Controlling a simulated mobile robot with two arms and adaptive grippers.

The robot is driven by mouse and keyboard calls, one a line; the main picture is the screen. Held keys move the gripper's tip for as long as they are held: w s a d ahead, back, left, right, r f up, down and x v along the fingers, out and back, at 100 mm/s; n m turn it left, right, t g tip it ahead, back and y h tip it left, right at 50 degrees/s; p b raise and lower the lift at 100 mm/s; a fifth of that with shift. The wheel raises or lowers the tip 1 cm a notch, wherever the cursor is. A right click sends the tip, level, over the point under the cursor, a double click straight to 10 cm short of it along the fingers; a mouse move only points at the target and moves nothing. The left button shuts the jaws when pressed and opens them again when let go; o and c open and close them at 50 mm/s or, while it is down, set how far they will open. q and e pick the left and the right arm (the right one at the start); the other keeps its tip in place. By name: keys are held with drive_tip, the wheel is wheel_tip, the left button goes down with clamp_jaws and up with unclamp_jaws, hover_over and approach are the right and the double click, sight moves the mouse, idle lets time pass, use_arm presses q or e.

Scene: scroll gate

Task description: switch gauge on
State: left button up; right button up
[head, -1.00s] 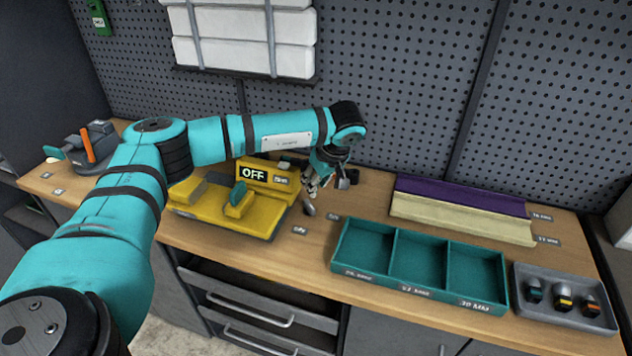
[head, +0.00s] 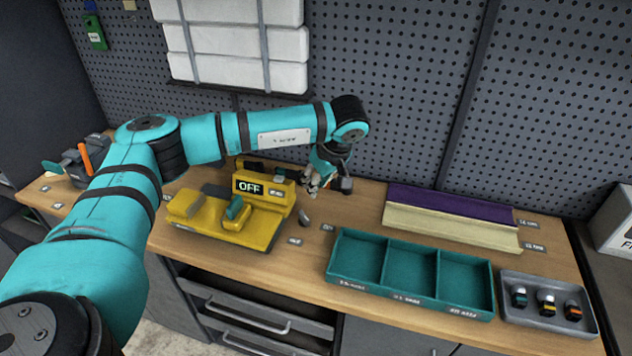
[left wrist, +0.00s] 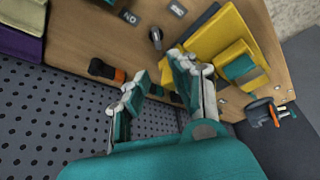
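The yellow gauge (head: 222,225) stands on the bench left of centre, with a dark display (head: 249,187) that reads OFF. A teal block (head: 237,208) sits on its front. It also shows at the upper right of the left wrist view (left wrist: 215,40). My left gripper (head: 316,184) is above the bench, right of the gauge's display and apart from it. In the left wrist view its fingers (left wrist: 158,78) are spread with nothing between them. My right gripper is out of view.
A small grey knob-like part (head: 304,217) stands right of the gauge. A black-and-orange object (left wrist: 106,71) lies near the gripper. A teal three-compartment tray (head: 408,296), a grey tray with several small items (head: 510,279), and purple and cream strips (head: 455,203) lie to the right. A pegboard rises behind.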

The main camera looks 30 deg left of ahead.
use_arm(q)
drive_tip(key=shift+p+v, duration=0.55)
drive_tip(key=shift+v, duration=0.7)
drive_tip(key=v, duration=1.2)
